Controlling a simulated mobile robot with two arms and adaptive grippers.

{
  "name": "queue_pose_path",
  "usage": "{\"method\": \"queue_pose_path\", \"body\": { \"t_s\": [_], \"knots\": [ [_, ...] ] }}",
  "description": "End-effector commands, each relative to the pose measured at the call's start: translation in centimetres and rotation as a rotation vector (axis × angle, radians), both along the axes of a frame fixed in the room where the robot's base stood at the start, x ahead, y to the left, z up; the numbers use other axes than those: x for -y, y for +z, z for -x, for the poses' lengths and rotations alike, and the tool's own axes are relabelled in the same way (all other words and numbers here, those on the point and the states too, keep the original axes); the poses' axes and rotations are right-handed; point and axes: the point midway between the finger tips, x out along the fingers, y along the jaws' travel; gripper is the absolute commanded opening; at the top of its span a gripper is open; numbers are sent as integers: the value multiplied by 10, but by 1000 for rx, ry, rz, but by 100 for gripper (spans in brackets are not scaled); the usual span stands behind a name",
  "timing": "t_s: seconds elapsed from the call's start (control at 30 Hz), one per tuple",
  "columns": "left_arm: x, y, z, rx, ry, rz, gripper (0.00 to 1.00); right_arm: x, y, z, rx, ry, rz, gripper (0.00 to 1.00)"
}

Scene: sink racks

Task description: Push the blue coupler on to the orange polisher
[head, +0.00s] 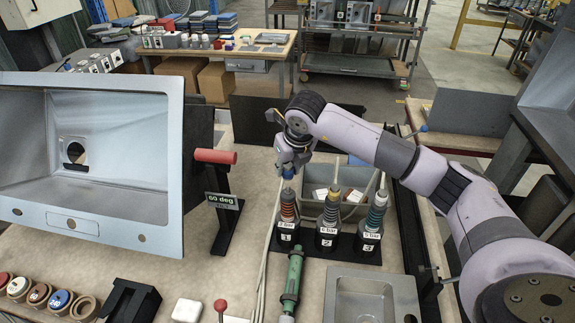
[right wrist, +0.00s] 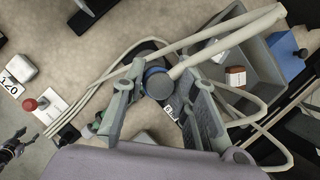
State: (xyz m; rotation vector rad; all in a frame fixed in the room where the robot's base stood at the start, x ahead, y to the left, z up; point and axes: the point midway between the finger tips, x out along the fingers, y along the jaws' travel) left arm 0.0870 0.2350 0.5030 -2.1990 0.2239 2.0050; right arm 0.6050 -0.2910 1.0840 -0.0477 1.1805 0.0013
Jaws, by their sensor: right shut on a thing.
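The blue coupler (head: 288,173) is held in my right gripper (head: 292,160), directly above the orange polisher (head: 288,206). The polisher stands upright in the slot labelled 1 of a black rack. The coupler is at or very near its top; I cannot tell whether it is seated. In the right wrist view, the blue coupler (right wrist: 159,84) with a pale hose sits between the fingers of the right gripper (right wrist: 163,105). The polisher is mostly hidden beneath it there. A dark, pronged part at the lower left edge may be my left gripper (right wrist: 14,144), too small to judge.
Two more tools stand close by in the rack, tool 2 (head: 330,212) and teal tool 3 (head: 375,215). A grey bin (head: 345,178) is behind them. A green tool (head: 293,276) lies in front.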

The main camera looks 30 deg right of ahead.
Motion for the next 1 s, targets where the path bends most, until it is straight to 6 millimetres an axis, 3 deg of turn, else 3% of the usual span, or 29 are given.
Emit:
{"method": "queue_pose_path", "body": {
  "t_s": [0.1, 0.3, 1.0],
  "knots": [
    [0, -15, 1, -1, 0, 0, 51, 0, -17, 0, 0, -1, 1, 2],
    [0, -24, 1, -1, 1, 0, 51, 0, -28, 0, 0, -1, 1, 2],
    [-1, -26, 1, -2, 4, -1, 51, 0, -28, 0, 1, -2, 0, 2]
  ]
}}
